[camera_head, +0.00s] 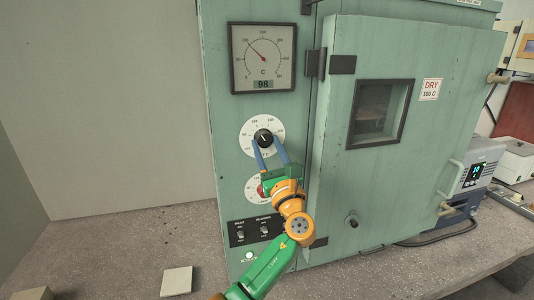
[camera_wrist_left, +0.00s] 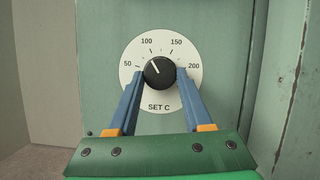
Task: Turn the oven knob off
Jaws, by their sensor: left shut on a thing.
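The green oven (camera_head: 224,165) stands on the bench with its door closed. Its black temperature knob (camera_head: 264,136) sits on a white dial marked SET C, and it also shows in the left wrist view (camera_wrist_left: 159,71). A second white dial (camera_head: 255,190) below is partly hidden by my left gripper. My right gripper is not in view.
A gauge (camera_head: 263,57) above reads 98. A switch panel (camera_head: 250,230) and a lit green lamp (camera_head: 249,255) sit below the dials. A pale square tile (camera_head: 176,281) lies on the bench. A grey-blue device (camera_head: 477,172) stands right of the oven.

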